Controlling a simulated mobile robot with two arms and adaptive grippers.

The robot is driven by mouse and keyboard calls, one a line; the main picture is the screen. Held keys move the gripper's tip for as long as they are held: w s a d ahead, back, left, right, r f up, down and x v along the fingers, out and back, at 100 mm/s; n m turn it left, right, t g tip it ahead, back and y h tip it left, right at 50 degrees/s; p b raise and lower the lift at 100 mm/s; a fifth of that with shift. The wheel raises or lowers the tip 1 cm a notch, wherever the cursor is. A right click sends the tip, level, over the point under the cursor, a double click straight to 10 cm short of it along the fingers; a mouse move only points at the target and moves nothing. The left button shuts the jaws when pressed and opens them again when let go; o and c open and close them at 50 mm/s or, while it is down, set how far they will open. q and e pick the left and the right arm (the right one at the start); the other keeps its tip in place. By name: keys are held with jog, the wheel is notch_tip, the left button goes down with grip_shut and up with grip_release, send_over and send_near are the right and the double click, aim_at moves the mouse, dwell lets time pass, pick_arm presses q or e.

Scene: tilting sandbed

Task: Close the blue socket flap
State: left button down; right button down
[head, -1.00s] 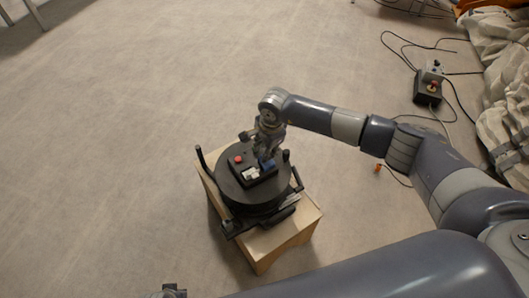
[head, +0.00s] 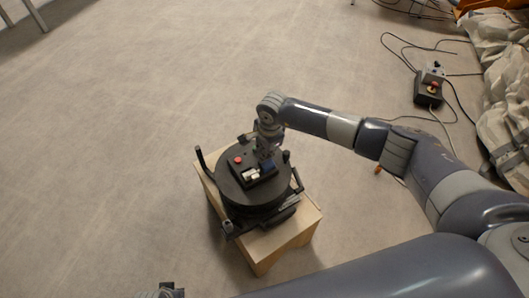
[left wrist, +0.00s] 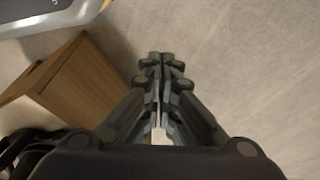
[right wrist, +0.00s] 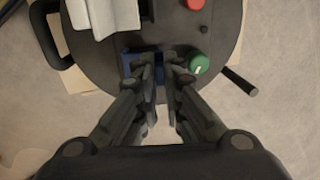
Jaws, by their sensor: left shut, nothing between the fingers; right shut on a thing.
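The blue socket flap (right wrist: 138,58) is on the black box on top of a round black turntable (head: 228,192). In the right wrist view it lies at my right fingertips, partly hidden by them. A bit of blue (head: 268,166) also shows below the gripper in the head view. My right gripper (right wrist: 160,66) points down and is shut on the flap; how far the flap stands open is hard to tell. My left gripper (left wrist: 161,62) is shut and empty, away from the turntable, and shows at the bottom edge of the head view (head: 172,290).
The box also carries a red button (right wrist: 195,4), a green knob (right wrist: 198,63) and a white block (right wrist: 103,15). Upright black handles (head: 201,158) stand at the turntable's rim. A wooden stand (head: 262,250) carries it. Cables and a control box (head: 428,92) lie at the right.

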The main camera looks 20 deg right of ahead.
jog(key=shift+w+f+g+b, duration=0.35)
jog(key=shift+g+b, duration=0.25)
jog(key=shift+b, duration=0.5)
jog(key=shift+a+g+h+b, duration=0.1)
jog(key=shift+g+h+b, duration=0.25)
jog(key=shift+b, duration=0.5)
pick_arm(q)
notch_tip(320, 180, up, 15)
jog(key=t, duration=0.1)
jog(key=shift+w+a, duration=0.15)
jog(key=shift+w, duration=0.15)
pick_arm(e)
jog(key=c, duration=1.7)
grip_release()
notch_tip(320, 180, up, 12)
jog(key=shift+w, duration=0.15)
